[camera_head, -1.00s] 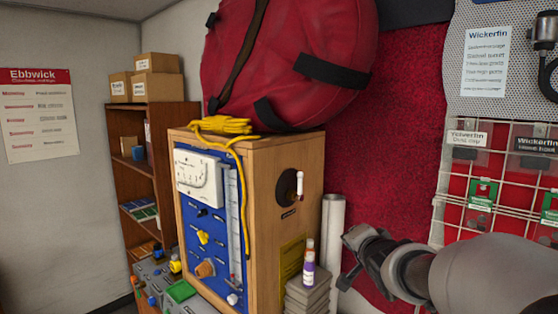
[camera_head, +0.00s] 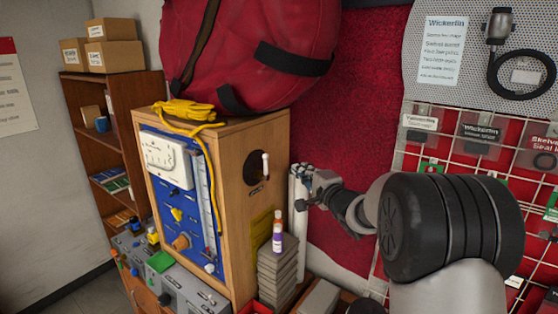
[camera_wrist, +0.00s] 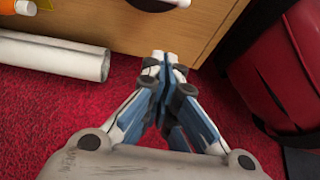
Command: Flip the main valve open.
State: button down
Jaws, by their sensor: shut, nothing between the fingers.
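The test bench is a wooden cabinet (camera_head: 235,215) with a blue front panel (camera_head: 178,225). A dark rounded part (camera_wrist: 156,4) shows at the top edge there.
A white roll (camera_head: 298,215) stands below my gripper. A purple-labelled bottle (camera_head: 277,238) stands on stacked grey blocks (camera_head: 278,270). A wire grid (camera_head: 450,160) hangs at right.

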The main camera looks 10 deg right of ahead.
aim_at(266, 166)
jog(key=w+a+p, duration=0.2)
jog(key=w+a, duration=0.3)
jog(key=w, duration=0.2)
jog(key=shift+w+a, duration=0.25)
jog(key=shift+a, duration=0.15)
jog(key=shift+s+a+n+b, duration=0.15)
jog(key=shift+n+b, duration=0.15)
jog(key=shift+b, duration=0.3)
